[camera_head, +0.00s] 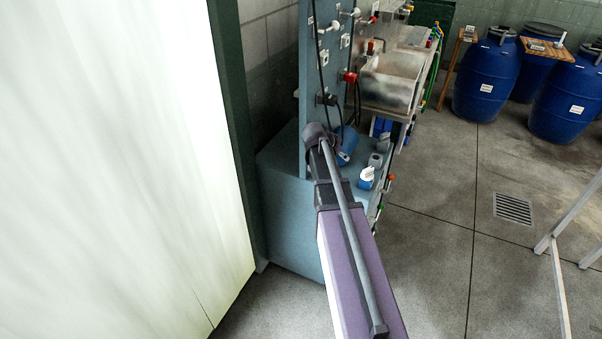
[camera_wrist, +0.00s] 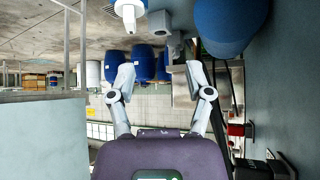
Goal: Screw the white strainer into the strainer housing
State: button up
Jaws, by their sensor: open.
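A white piece with a narrow tip (camera_wrist: 129,14), which looks like the strainer, shows at the top of the wrist view. In the head view a small white piece with a blue lower part (camera_head: 367,175) stands on the blue-grey bench; it seems to be the same one. Beside it is a grey block with a round opening (camera_wrist: 172,42), possibly the strainer housing; it also shows in the head view (camera_head: 375,160). My gripper (camera_wrist: 158,80) is open and empty, its fingers wide apart. It is apart from both pieces. In the head view my arm hides the gripper.
A large blue rounded container (camera_wrist: 228,28) is close by, partly behind my arm in the head view (camera_head: 347,145). An upright panel (camera_head: 325,70) with knobs and cables rises beside my arm. A metal tank (camera_head: 390,82) is behind. Blue barrels (camera_head: 486,80) stand farther off; floor between is clear.

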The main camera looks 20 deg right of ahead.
jog(key=s+a+n+t, duration=0.1)
jog(key=s+a, duration=0.1)
jog(key=a, duration=1.3)
jog(key=shift+s+a+f+n+b, duration=0.3)
jog(key=shift+a+f+n+b, duration=0.05)
jog(key=shift+a+n+b, duration=0.05)
dwell(0.4)
jog(key=s+a+f+n+g+y, duration=0.2)
jog(key=s+a+n+y, duration=0.2)
jog(key=s+a+n, duration=0.2)
jog(key=s+a+f+n+g+y, duration=0.1)
jog(key=s+a+f+n+y, duration=0.1)
jog(key=s+a+n+y, duration=0.2)
jog(key=s+a+n, duration=0.2)
jog(key=s+a, duration=0.2)
jog(key=s, duration=0.1)
jog(key=shift+s+a+f+g, duration=0.3)
jog(key=shift+s+a+g, duration=0.05)
jog(key=shift+a+g, duration=0.05)
